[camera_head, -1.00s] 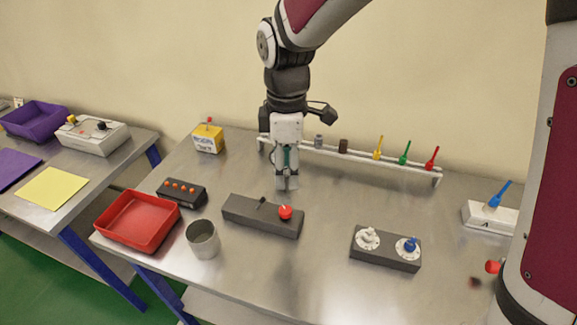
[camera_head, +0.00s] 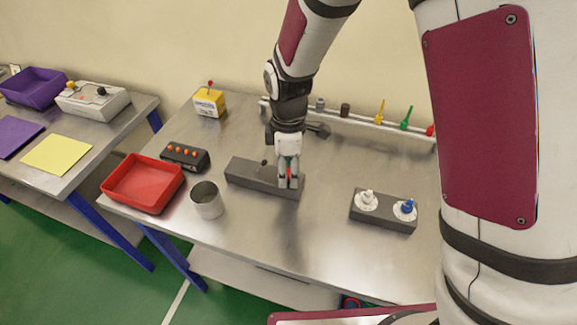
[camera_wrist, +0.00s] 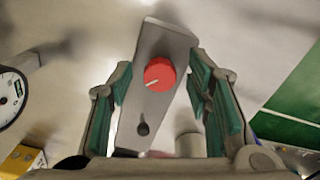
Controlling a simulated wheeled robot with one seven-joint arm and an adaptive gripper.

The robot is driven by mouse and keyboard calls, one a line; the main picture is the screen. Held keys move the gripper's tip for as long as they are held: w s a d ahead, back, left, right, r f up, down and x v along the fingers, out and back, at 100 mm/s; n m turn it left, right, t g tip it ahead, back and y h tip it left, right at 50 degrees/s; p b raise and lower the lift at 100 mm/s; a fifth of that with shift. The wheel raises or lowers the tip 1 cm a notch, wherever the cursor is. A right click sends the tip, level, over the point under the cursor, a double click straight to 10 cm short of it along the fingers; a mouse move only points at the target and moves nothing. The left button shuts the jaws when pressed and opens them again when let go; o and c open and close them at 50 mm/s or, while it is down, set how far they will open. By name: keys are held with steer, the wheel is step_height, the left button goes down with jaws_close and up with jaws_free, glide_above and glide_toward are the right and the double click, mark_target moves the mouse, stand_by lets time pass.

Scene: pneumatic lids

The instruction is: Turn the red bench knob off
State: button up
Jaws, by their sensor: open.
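The red bench knob (camera_wrist: 159,74) is round with a white pointer mark and sits near one end of a grey box (camera_wrist: 175,40). In the head view the same dark grey box (camera_head: 245,177) lies on the bench, and its red knob is mostly hidden by my gripper (camera_head: 289,184). In the wrist view my gripper (camera_wrist: 165,90) is open, its green-padded fingers on either side of the knob with gaps showing. I cannot tell how far above the knob the fingertips are. A small black lever (camera_wrist: 143,128) stands on the same box.
A metal cup (camera_head: 207,203) and a red tray (camera_head: 128,190) stand left of the box. A black box with orange buttons (camera_head: 185,158) lies behind them. A box with white and blue knobs (camera_head: 385,222) is at right. A rail (camera_head: 345,122) runs along the back.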

jaws_close()
steer(key=m+p, duration=0.1)
steer(key=m, duration=0.3)
steer(key=shift+s+m, duration=0.15)
steer(key=shift+m, duration=0.25)
steer(key=m+p, duration=0.1)
steer(key=m, duration=0.3)
steer(key=shift+r, duration=0.1)
steer(key=m+p, duration=0.1)
steer(key=m, duration=0.4)
steer(key=shift+s+a+p, duration=0.1)
steer(key=shift+a+p, duration=0.05)
steer(key=shift+p, duration=0.2)
steer(key=shift+m+p, duration=0.6)
steer(key=shift+m, duration=1.5)
